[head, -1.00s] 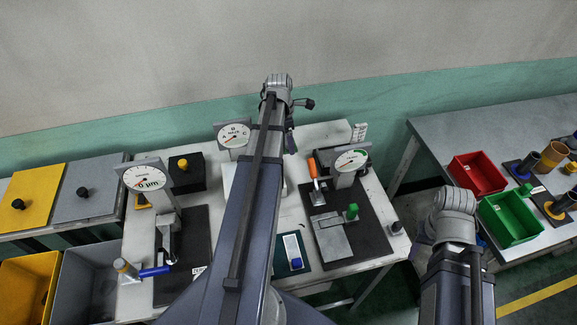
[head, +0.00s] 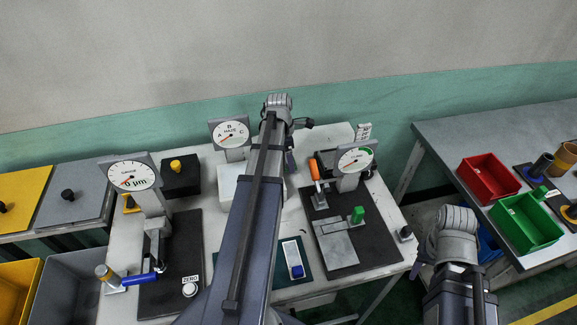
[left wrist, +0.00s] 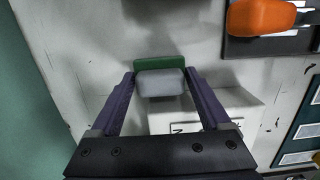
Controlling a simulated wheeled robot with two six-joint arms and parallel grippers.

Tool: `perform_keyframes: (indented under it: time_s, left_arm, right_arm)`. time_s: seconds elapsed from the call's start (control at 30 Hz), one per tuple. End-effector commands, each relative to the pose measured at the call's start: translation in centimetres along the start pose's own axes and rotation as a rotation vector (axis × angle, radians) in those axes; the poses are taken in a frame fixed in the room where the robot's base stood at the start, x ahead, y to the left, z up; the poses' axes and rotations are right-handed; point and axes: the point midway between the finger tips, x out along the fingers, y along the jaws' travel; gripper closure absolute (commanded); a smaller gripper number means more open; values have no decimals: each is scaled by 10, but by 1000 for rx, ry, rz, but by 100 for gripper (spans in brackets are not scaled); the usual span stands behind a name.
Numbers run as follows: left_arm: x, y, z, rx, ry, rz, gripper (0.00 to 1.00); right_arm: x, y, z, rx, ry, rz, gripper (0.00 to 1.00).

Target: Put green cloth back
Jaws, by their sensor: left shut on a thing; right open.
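The green cloth (left wrist: 160,63) shows in the left wrist view as a green strip along a grey block (left wrist: 160,83). My left gripper (left wrist: 160,84) is shut on this block, with one purple finger at each side. In the head view my left gripper (head: 290,160) hangs at the back middle of the white table, and the cloth is hidden there. Whether the block touches the tabletop I cannot tell. My right gripper (head: 421,266) is open, low at the table's right side and partly hidden by its own arm.
A white block (head: 230,184) under a dial stands left of my left gripper. An orange-handled clamp fixture (head: 316,170) stands right of it. A teal mat (head: 306,262) with a blue-and-white piece lies in front. Red (head: 488,178) and green bins (head: 527,224) stand at right.

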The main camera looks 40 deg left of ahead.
Motion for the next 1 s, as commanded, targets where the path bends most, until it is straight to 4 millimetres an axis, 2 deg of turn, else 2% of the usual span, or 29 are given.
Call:
perform_keyframes:
  time_s: [0.03, 0.1, 0.37, 0.53, 0.57, 0.7, 1.0]
  left_arm:
    - [13, 0, -2, 0, 0, 0, 64]
    - [18, 0, -2, 0, 0, 0, 64]
    - [16, 0, -2, 0, 0, 0, 64]
    - [21, 0, -3, 0, 0, 0, 64]
    - [19, 0, -2, 0, 0, 0, 17]
    - [19, 0, -2, 0, 0, 0, 1]
    - [18, 0, -2, 0, 0, 0, 0]
  right_arm:
    - [14, -1, -1, 0, 0, 0, 50]
    - [18, -2, -1, 0, 0, 0, 50]
    - [16, -2, -1, 0, 0, 0, 50]
    - [21, -2, -1, 0, 0, 0, 50]
    - [19, -2, -1, 0, 0, 0, 50]
    - [19, -2, -1, 0, 0, 0, 50]
    - [18, -2, -1, 0, 0, 0, 50]
